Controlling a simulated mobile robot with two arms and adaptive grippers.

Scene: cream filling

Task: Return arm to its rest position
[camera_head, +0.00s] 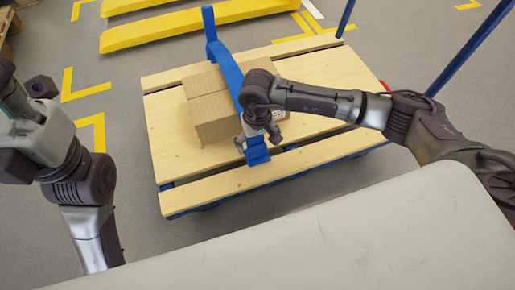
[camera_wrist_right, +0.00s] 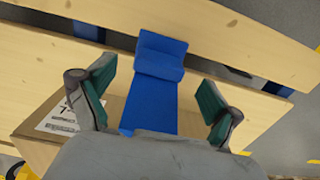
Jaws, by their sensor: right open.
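My right gripper (camera_head: 255,140) is open at the near end of a blue bar (camera_head: 228,72), with the right arm reaching in from the right. In the right wrist view, its two fingers with green pads (camera_wrist_right: 160,95) stand apart on either side of the blue bar (camera_wrist_right: 152,105), with gaps visible. My left arm is at the left edge; what looks like its gripper (camera_head: 15,125) is partly cut off, so its fingers cannot be judged.
A cardboard box (camera_head: 213,110) lies by the blue bar on a wooden-decked cart (camera_head: 325,68) with blue posts (camera_head: 470,50). A yellow frame (camera_head: 180,25) is behind. Grey floor (camera_head: 130,75) with yellow markings is open on the left. A pale surface (camera_head: 350,240) fills the front.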

